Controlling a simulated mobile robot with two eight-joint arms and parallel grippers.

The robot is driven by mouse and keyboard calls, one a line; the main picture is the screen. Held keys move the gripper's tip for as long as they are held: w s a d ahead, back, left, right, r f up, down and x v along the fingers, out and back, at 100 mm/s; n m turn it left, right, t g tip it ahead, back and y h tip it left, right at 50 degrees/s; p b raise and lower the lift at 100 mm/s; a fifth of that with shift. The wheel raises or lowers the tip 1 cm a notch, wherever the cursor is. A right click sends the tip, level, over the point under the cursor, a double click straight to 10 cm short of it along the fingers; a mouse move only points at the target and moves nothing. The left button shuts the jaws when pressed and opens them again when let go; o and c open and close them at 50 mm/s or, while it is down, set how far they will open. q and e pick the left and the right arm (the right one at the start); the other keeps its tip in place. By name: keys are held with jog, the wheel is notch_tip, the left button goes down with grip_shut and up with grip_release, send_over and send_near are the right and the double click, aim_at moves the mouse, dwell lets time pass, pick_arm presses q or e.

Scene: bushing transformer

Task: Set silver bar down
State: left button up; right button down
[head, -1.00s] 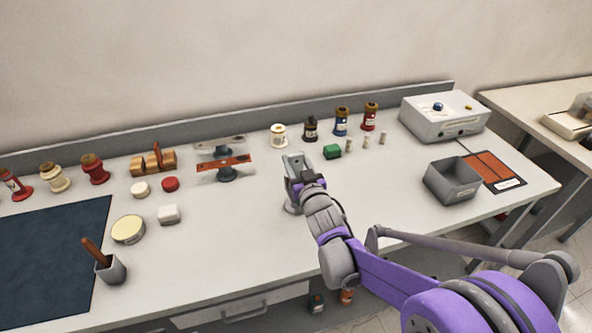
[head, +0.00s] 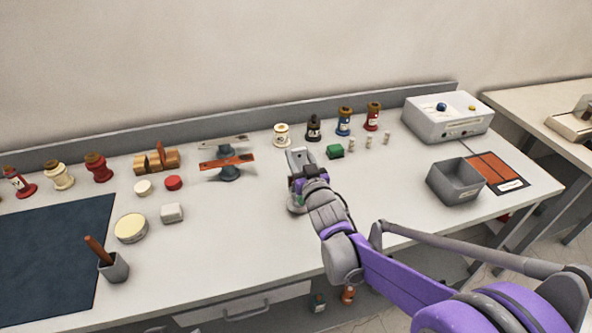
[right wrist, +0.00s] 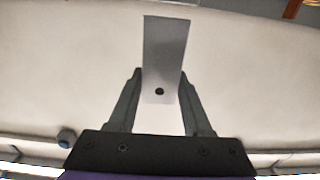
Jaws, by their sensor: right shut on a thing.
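The silver bar (head: 298,158) is a flat pale metal strip. It sticks out beyond my right gripper (head: 301,174), toward the back of the bench. In the right wrist view the bar (right wrist: 165,45) has a small dark hole and lies between the two fingers of the right gripper (right wrist: 160,78), which is shut on it. A grey round-based stand (head: 296,204) shows partly behind the gripper. I cannot tell whether the bar touches it. My left gripper is not in view.
Another silver-coloured bar (head: 222,143) and a copper bar (head: 228,162) sit on stands to the left. A grey open bin (head: 456,184) is farther right.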

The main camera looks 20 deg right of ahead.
jog(key=shift+f, duration=2.7)
jog(key=shift+f, duration=0.1)
jog(key=shift+f+b, duration=0.15)
jog(key=shift+b, duration=0.25)
jog(key=shift+c, duration=1.7)
grip_release()
